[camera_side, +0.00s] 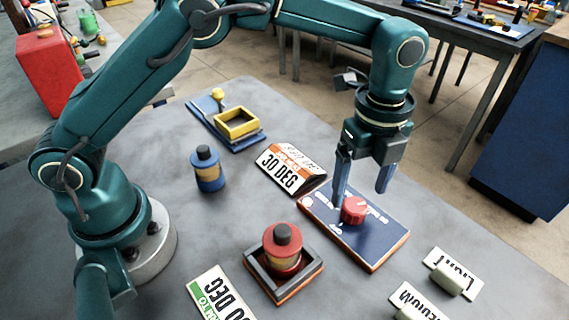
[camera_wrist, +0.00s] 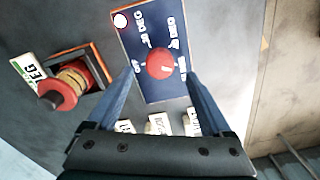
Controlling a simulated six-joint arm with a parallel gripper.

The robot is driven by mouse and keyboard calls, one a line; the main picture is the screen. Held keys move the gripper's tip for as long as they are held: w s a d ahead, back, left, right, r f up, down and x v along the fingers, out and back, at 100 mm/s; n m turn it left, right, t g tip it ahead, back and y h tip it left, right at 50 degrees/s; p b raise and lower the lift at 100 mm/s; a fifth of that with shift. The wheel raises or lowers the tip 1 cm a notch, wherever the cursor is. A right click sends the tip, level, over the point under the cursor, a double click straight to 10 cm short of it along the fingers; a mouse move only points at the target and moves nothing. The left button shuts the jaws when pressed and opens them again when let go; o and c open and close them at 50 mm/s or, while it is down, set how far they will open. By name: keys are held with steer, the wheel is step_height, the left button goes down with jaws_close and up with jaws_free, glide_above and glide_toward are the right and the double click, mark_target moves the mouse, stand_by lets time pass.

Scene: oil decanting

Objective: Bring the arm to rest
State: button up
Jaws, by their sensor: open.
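My gripper (camera_side: 364,190) is open and empty, with its two blue fingers pointing down above a blue panel (camera_side: 372,245). A red dial knob (camera_side: 354,210) stands on that panel, just below and between the fingers in the side view. In the wrist view my gripper (camera_wrist: 160,85) shows its fingers on both sides of the red knob (camera_wrist: 160,63), with a visible gap to it. I cannot tell the exact height of the fingertips over the panel.
A red bottle with a dark cap (camera_side: 283,250) stands in a dark square tray (camera_side: 262,281). A blue bottle (camera_side: 208,170) stands upright near a yellow square frame (camera_side: 237,123). A "30 DEG" sign (camera_side: 281,171) is beside the panel. Label cards (camera_side: 455,272) lie at the front right.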

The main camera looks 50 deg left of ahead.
steer(key=shift+r, duration=0.65)
